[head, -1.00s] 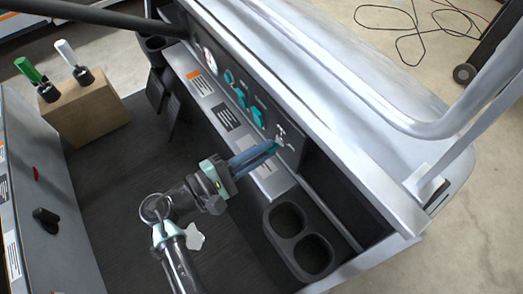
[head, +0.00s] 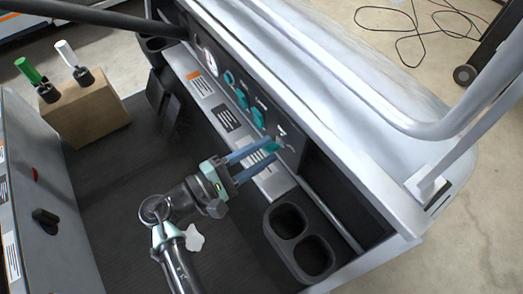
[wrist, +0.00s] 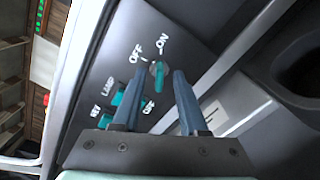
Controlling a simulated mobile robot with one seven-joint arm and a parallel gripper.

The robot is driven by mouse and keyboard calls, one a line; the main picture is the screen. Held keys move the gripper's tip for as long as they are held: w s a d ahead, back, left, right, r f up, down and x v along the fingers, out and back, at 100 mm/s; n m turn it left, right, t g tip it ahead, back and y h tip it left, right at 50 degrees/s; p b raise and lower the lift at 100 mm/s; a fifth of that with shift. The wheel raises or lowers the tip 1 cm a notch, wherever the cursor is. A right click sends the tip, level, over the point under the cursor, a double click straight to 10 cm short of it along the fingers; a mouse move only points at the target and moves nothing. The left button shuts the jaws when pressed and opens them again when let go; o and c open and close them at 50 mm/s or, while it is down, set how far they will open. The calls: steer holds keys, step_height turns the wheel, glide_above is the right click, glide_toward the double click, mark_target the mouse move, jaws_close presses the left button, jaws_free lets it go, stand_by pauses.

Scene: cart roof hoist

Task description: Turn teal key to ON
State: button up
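The teal key (wrist: 160,76) sits in its round switch on the dark dash panel, between the white OFF and ON labels in the wrist view. It looks upright there, its upper end nearer the ON label than the OFF label. In the head view the key (head: 271,146) is at the panel's lower right end. My gripper (head: 267,157) is open, its two blue fingers pointing at the panel. In the wrist view the fingertips (wrist: 152,74) lie on either side of the key, with a gap to each side.
Teal switches (head: 258,117) line the panel beside the key, with a round gauge (head: 209,59) farther along. A cup holder (head: 299,241) is below right. A wooden block (head: 88,113) holding a green-handled and a white-handled item stands at left. The dark floor between is clear.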

steer(key=shift+a, duration=0.1)
steer(key=p+v, duration=0.1)
steer(key=v, duration=1.2)
stand_by(0.4)
